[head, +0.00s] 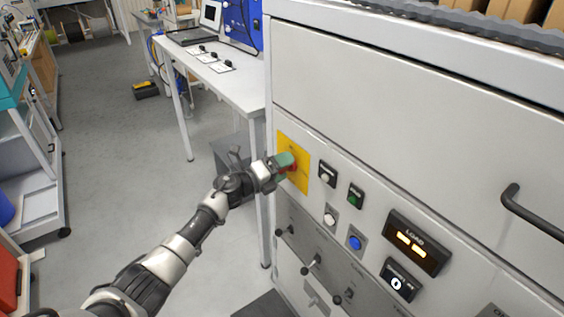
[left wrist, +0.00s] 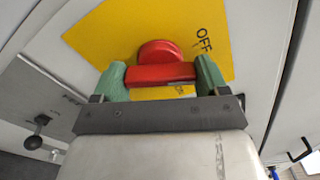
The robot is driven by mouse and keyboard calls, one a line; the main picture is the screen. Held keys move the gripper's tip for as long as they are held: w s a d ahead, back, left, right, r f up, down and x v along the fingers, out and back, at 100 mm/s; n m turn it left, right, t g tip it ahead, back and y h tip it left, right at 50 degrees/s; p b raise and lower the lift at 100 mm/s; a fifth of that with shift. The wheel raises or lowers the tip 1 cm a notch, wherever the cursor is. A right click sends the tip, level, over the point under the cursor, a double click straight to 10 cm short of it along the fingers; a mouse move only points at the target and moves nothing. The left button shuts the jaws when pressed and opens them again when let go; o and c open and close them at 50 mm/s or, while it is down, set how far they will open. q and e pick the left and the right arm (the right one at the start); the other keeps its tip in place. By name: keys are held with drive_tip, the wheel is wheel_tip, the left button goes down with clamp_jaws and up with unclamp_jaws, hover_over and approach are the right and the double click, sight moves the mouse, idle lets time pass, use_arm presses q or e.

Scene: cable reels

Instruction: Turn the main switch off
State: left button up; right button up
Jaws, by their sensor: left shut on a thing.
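The main switch is a red rotary knob (left wrist: 158,50) with a red bar handle, set on a yellow plate (left wrist: 105,30) in the left wrist view. The word OFF is printed on the plate to the right of the knob; a label below the bar is partly hidden. In the head view a little of the red knob (head: 293,169) shows beside the yellow plate (head: 302,182) on the grey cabinet. My left gripper (head: 287,161) is at the knob, its green fingers (left wrist: 161,78) shut on the two ends of the bar. My right gripper is out of view.
Right of the plate, the cabinet front carries buttons, a blue button (head: 355,242), a lit LOAD display (head: 416,243) and small levers (head: 312,264). A black handle (head: 535,218) sticks out at right.

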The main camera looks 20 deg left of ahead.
use_arm(q)
drive_tip(key=shift+n+p, duration=1)
drive_tip(key=shift+n, duration=1.3)
drive_tip(key=o, duration=0.9)
drive_tip(key=shift+o, duration=0.2)
drive_tip(key=shift+a, duration=0.1)
drive_tip(key=b+v, duration=0.1)
drive_tip(key=v, duration=0.9)
drive_tip(key=shift+s+a, duration=0.25)
drive_tip(key=shift+s, duration=0.1)
